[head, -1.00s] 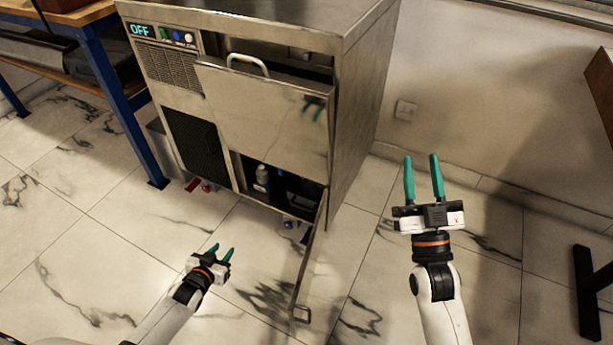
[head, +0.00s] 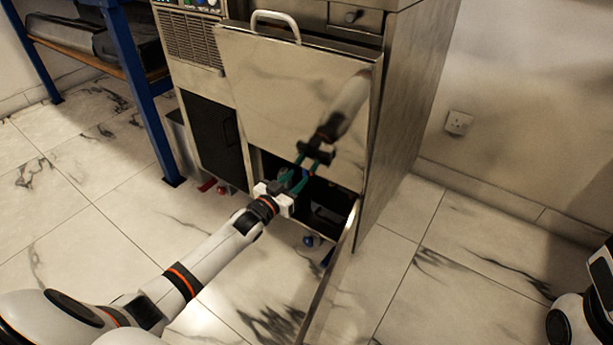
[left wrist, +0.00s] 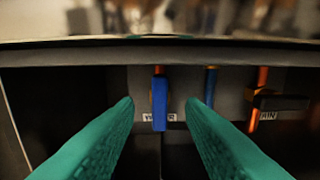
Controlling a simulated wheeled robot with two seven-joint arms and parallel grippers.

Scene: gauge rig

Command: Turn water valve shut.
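The water valve's blue lever (left wrist: 159,102) hangs straight down, in line with its orange pipe, in the left wrist view. A partly covered label (left wrist: 158,118) sits behind it. My left gripper (head: 294,180) is at the lower opening of the steel machine (head: 290,85) in the head view. Its teal fingers (left wrist: 158,105) are open, with the lever showing between them; no contact is visible. The valve cannot be made out in the head view. My right gripper is out of view; part of my right arm shows at the right edge.
A second blue part (left wrist: 211,82) and a dark crosswise lever (left wrist: 278,102) by a label ending "AIN" are to the right. The open lower door (head: 332,275) stands out from the machine. Small red (head: 222,190) and blue (head: 309,240) items lie low nearby.

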